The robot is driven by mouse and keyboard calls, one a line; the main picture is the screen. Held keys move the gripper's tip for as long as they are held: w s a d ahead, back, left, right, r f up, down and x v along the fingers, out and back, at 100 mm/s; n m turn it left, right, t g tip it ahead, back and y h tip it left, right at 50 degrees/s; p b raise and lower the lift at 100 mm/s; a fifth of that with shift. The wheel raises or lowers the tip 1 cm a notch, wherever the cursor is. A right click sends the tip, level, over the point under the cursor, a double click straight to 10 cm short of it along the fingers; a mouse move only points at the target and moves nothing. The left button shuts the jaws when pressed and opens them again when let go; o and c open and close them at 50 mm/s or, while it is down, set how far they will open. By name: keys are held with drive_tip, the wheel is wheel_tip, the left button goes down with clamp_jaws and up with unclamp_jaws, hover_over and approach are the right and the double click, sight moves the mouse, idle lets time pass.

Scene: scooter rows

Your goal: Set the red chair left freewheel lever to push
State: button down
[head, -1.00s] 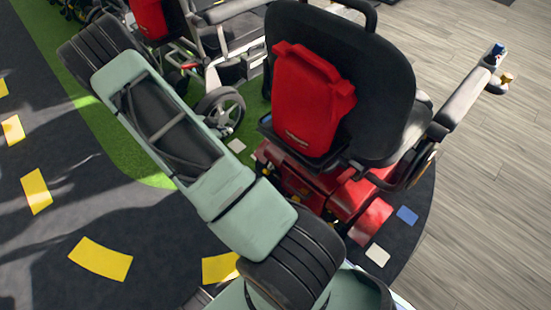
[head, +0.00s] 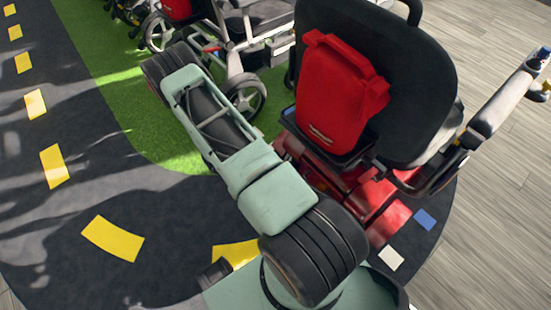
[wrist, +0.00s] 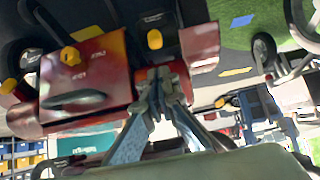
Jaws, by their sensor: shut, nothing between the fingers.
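The red chair (head: 385,205) stands at the right in the head view, its black backrest and red bag towards me. In the wrist view its red rear body (wrist: 100,75) is close. A yellow knob (wrist: 70,56) sits on that red panel beside upside-down white lettering too small to read. A second yellow knob (wrist: 154,39) sits on a dark part to its right. I cannot tell which is the left freewheel lever or how it is set. My gripper (wrist: 160,78) is shut and empty, its tips just below the second knob in the picture. My arm hides it in the head view.
Other chairs (head: 250,30) stand in a row behind on green turf (head: 150,120). Dark floor with yellow patches (head: 112,238) lies open at the left. Wood floor (head: 510,200) is clear at the right. The chair's armrest (head: 500,105) juts out right.

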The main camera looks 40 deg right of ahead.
drive_tip(key=b+x, duration=0.2)
drive_tip(key=x, duration=0.6)
drive_tip(key=shift+d+f+b, duration=0.2)
drive_tip(key=shift+d+b, duration=0.05)
drive_tip(key=shift+b, duration=0.15)
